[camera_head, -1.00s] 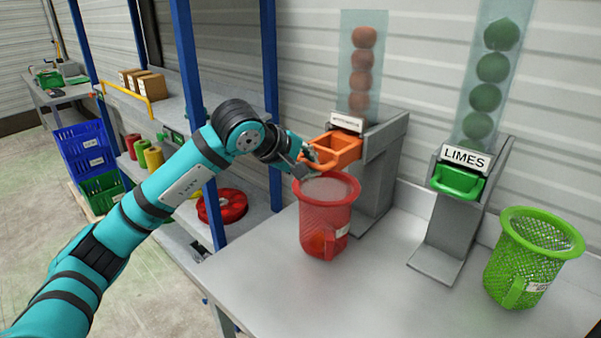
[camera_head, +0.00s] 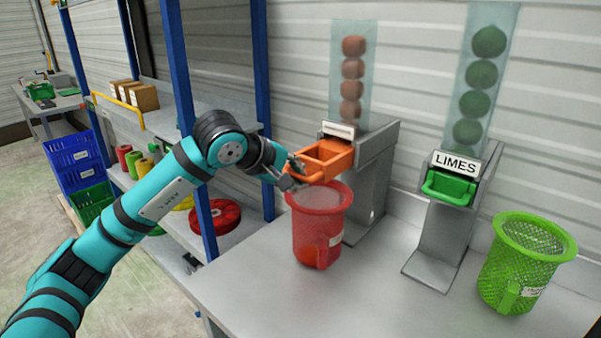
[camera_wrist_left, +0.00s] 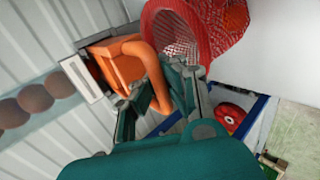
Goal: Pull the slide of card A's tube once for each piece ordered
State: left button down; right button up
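The orange slide (camera_head: 327,153) sticks out from the front of the left dispenser, above the red mesh basket (camera_head: 318,232). My left gripper (camera_head: 296,174) is at its front handle. In the left wrist view the gripper's fingers (camera_wrist_left: 158,105) lie on both sides of the orange handle (camera_wrist_left: 153,72) and look closed on it. The left tube (camera_head: 352,75) holds several brownish-orange round pieces; its label is too blurred to read. An orange piece (camera_wrist_left: 236,18) shows inside the red basket. My right gripper is not in view. No card A can be made out.
The limes dispenser (camera_head: 448,215) with its green slide (camera_head: 449,187) stands to the right, a green mesh basket (camera_head: 526,265) near it. A shelf post (camera_head: 198,130) is close to my left arm. The front of the table (camera_head: 370,305) is clear.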

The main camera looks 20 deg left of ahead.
aim_at(328, 158)
pick_arm(q)
jog(key=shift+w+d+r+p, duration=0.15)
jog(key=shift+w+d+p, duration=0.35)
jog(key=shift+w, duration=1.1)
jog(key=shift+w+d+r+p, duration=0.25)
jog(key=shift+w+d, duration=0.35)
jog(key=shift+w, duration=1)
jog(key=shift+w+d+r+p, duration=0.1)
jog(key=shift+w+d+p, duration=0.4)
jog(key=shift+w, duration=1.1)
jog(key=shift+w+f, duration=0.1)
jog(key=shift+w, duration=0.05)
